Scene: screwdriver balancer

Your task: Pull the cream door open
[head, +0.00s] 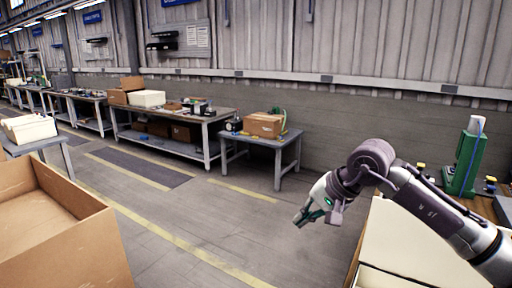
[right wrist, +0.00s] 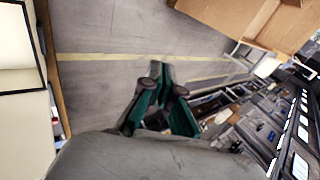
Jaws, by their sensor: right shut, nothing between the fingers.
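The cream door (head: 410,245) is a flat pale panel on a wood-edged cabinet at the lower right of the head view, partly hidden behind my right arm. A dark seam runs below it, with another cream panel under that. Cream panels also show at the left edge of the right wrist view (right wrist: 22,130). My right gripper (head: 308,216) is shut and empty, in the air to the left of the cabinet, apart from the door. Its green fingers (right wrist: 158,72) meet at the tips in the right wrist view. My left gripper is out of view.
A green device (head: 466,160) stands on the cabinet top at the right. A large open cardboard box (head: 60,230) fills the lower left. Grey workbenches (head: 175,135) and a small table (head: 262,140) with a carton line the wall. The floor between is clear.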

